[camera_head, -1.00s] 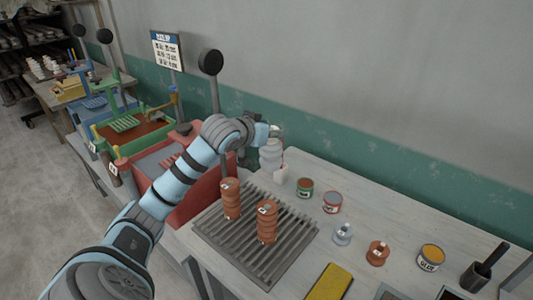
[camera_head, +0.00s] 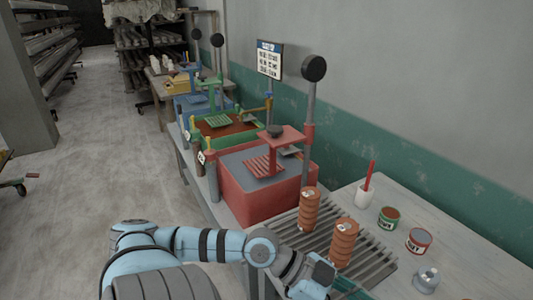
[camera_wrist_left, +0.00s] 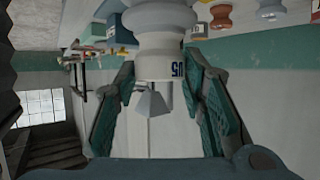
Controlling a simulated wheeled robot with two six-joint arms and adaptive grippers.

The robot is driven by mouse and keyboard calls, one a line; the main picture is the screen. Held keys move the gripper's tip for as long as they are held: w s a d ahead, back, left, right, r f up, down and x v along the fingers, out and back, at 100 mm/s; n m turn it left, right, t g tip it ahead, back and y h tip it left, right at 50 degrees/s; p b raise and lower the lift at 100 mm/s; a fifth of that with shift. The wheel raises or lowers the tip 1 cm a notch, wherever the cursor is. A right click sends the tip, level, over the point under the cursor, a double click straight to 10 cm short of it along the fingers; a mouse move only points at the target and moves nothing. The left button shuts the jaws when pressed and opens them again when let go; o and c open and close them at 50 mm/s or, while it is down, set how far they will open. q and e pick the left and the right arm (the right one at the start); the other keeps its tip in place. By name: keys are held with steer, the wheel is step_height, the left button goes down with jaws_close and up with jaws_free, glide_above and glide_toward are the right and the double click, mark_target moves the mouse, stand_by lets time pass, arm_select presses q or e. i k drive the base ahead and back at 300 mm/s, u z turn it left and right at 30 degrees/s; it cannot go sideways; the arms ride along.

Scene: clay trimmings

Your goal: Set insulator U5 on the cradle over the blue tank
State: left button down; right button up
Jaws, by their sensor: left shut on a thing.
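The white ribbed insulator U5 (camera_wrist_left: 158,62) is in the left wrist view, with its dark "U5" mark facing the camera. My left gripper (camera_wrist_left: 160,105) is shut on it, a finger on each side. In the head view my left gripper (camera_head: 315,280) is low, at the front edge of the slatted rack; the insulator is hidden there. The blue tank (camera_head: 207,107) stands further back, beyond the red and green tanks. A small blue slatted cradle (camera_head: 196,99) shows over it. My right gripper is not in view.
The red tank (camera_head: 250,200) and green tank (camera_head: 225,135) stand in line before the blue one, each with an upright post. Two brown insulators (camera_head: 309,210) (camera_head: 343,243) stand on the slatted rack (camera_head: 375,268). Open floor (camera_head: 110,170) lies left of the bench.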

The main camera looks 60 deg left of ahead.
mark_target(195, 98)
steer(key=u, duration=3.1)
steer(key=i, duration=5)
steer(key=z, duration=3)
